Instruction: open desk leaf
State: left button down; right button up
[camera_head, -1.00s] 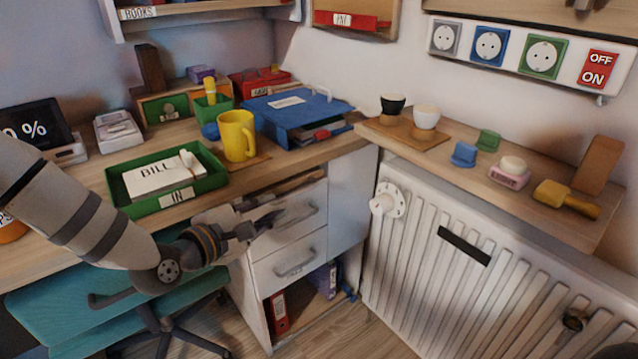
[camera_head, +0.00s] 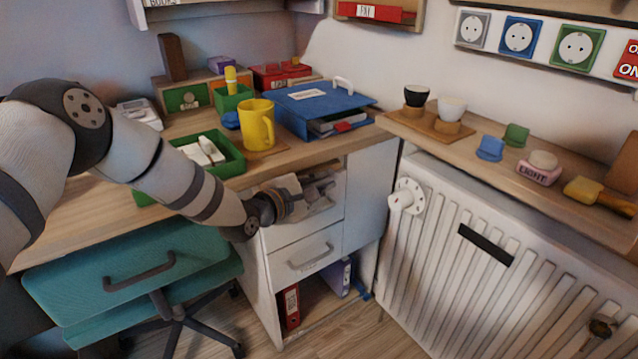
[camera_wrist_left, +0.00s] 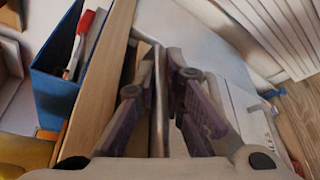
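The desk leaf is a thin wooden board under the desktop above the drawers; in the head view its front is largely hidden by my left gripper (camera_head: 322,188). The gripper is at the upper front of the white drawer unit (camera_head: 300,240), just below the desk edge. The leaf looks pushed in under the desktop. My right gripper is not in view.
A green tray (camera_head: 233,172), yellow mug (camera_head: 257,127) and blue binder (camera_head: 318,105) are on the desk (camera_head: 75,205). A teal chair (camera_head: 120,275) stands in front at left. A white radiator (camera_head: 470,260) is at right under a shelf.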

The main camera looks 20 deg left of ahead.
pick_arm(q)
jog(key=s+d+p, duration=0.5)
jog(key=s+d, duration=1.1)
jog(key=d, duration=0.5)
jog(key=shift+s+p, duration=0.2)
jog(key=shift+p, duration=0.15)
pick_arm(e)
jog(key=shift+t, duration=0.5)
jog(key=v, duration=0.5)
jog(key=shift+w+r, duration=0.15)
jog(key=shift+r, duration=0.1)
pick_arm(q)
jog(key=c, duration=2)
grip_release()
jog(key=shift+o, duration=0.2)
jog(key=v, duration=1.2)
